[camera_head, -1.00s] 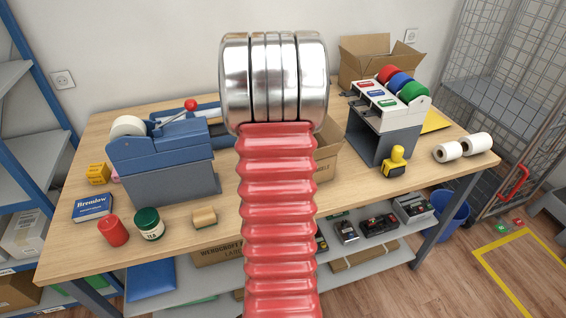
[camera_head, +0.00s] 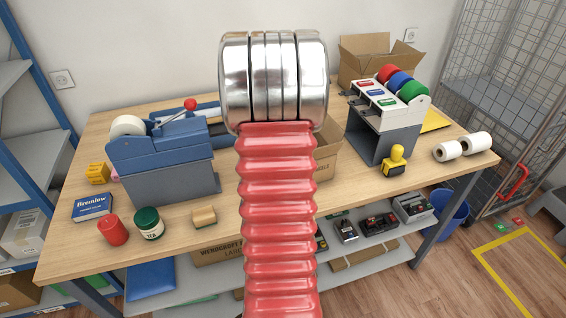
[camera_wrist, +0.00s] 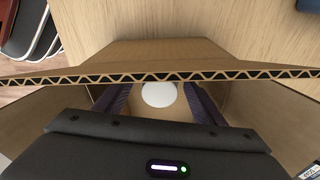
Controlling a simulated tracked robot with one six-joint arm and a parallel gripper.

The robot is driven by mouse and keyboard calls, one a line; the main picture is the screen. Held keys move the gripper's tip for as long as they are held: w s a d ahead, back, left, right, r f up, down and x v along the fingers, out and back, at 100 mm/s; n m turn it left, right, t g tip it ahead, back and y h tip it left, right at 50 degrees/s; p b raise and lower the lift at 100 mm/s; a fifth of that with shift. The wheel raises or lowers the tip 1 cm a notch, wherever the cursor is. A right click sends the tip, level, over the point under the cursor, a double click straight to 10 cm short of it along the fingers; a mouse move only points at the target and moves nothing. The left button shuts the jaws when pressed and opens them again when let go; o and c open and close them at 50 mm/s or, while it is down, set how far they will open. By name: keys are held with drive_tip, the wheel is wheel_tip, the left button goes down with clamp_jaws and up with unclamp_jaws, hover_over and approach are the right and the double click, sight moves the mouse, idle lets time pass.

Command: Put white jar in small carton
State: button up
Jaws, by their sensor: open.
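The small carton (camera_head: 328,162) stands open on the table, mostly hidden behind my red arm in the head view. In the wrist view its brown flap (camera_wrist: 160,55) and corrugated edge cross the picture. The white jar shows as a round white top (camera_wrist: 158,94) down inside the carton. My gripper (camera_wrist: 158,103) reaches into the carton. Its two dark fingers stand apart on either side of the jar, with gaps beside the white top. The jar's sides and base are hidden. The gripper is hidden in the head view.
A blue tape dispenser (camera_head: 165,160) stands left of the carton, and a label-roll stand (camera_head: 385,125) stands right. A larger open carton (camera_head: 365,60) is at the back.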

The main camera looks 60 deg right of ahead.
wheel_tip(320, 180, up, 12)
drive_tip(key=w, duration=0.1)
drive_tip(key=shift+a, duration=0.45)
drive_tip(key=shift+f, duration=0.1)
drive_tip(key=shift+w, duration=0.1)
idle(0.6)
